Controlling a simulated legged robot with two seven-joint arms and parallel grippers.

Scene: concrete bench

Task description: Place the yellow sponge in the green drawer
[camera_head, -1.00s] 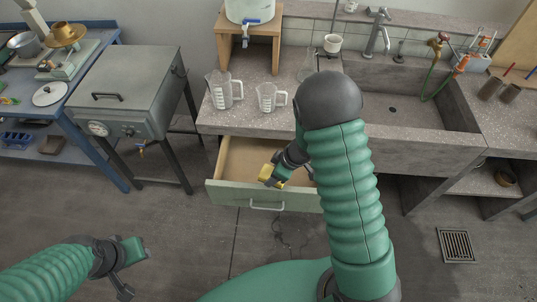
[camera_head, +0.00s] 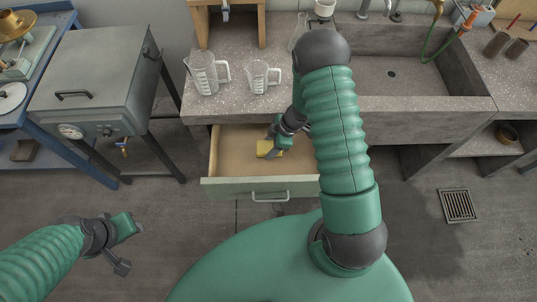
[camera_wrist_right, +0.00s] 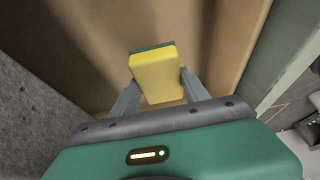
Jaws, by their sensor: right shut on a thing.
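The green drawer (camera_head: 222,188) stands pulled out below the counter, with its pale wooden inside showing. My right gripper (camera_head: 274,148) is over the open drawer, within its outline. It is shut on the yellow sponge (camera_head: 265,149). In the right wrist view the sponge (camera_wrist_right: 156,78), with a dark green layer on its far side, sits between the two fingers. Brown drawer surfaces lie around it; I cannot tell whether it touches the bottom. My left gripper (camera_head: 130,247) is at the lower left with its fingers apart, empty, over the floor.
Two measuring jugs, a larger one (camera_head: 205,75) and a smaller one (camera_head: 261,77), stand on the counter (camera_head: 232,104) above the drawer. A grey metal box (camera_head: 95,88) on legs stands to the left. A sink (camera_head: 410,95) is at the right.

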